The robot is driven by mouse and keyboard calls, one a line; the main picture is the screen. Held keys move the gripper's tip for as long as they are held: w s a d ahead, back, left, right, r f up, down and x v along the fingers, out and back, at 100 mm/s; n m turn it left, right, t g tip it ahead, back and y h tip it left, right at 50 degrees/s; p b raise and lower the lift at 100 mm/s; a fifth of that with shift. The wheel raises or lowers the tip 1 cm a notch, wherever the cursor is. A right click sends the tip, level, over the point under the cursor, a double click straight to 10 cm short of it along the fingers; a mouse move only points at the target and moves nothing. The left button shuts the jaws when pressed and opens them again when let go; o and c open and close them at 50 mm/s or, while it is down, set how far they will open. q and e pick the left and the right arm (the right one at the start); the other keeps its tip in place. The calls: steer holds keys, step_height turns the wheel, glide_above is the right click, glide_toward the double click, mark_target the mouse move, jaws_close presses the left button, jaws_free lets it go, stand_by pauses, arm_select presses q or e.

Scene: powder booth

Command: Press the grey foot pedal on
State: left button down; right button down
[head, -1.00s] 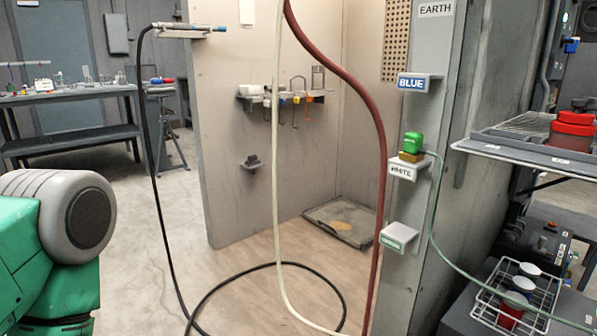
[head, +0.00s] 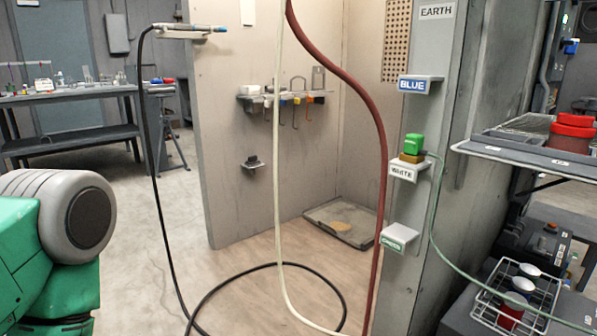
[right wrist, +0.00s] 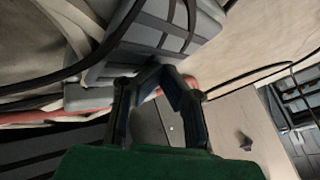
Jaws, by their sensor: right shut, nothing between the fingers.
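I cannot make out the grey foot pedal for certain in the head view. In the right wrist view a grey block with dark ribs (right wrist: 205,27) lies just beyond my fingertips; I cannot tell whether it is the pedal. My right gripper (right wrist: 160,70) is shut and empty, its fingertips close together in front of this block. I cannot tell whether they touch it. My right gripper does not show in the head view. My left arm shows at the left edge of the head view, with its gripper out of view.
A black hose (head: 160,180), a cream hose (head: 277,180) and a red hose (head: 376,110) hang down to the floor. A grey tray (head: 375,238) lies by the booth wall. A wire rack (head: 484,300) with cups stands at lower right.

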steer(key=shift+s+a+f+g, duration=0.15)
steer(key=shift+s+a+f, duration=0.05)
steer(key=shift+s, duration=0.45)
steer(key=shift+s+a+f+g, duration=0.15)
steer(key=shift+s+a, duration=0.05)
steer(key=shift+s, duration=0.4)
steer(key=shift+r+p, duration=0.5)
steer(key=r+p, duration=0.4)
steer(key=r, duration=0.1)
steer(key=shift+w+d+r+p, duration=0.2)
steer(key=shift+w+p, duration=0.1)
steer(key=shift+w, duration=0.1)
steer(key=shift+f, duration=0.1)
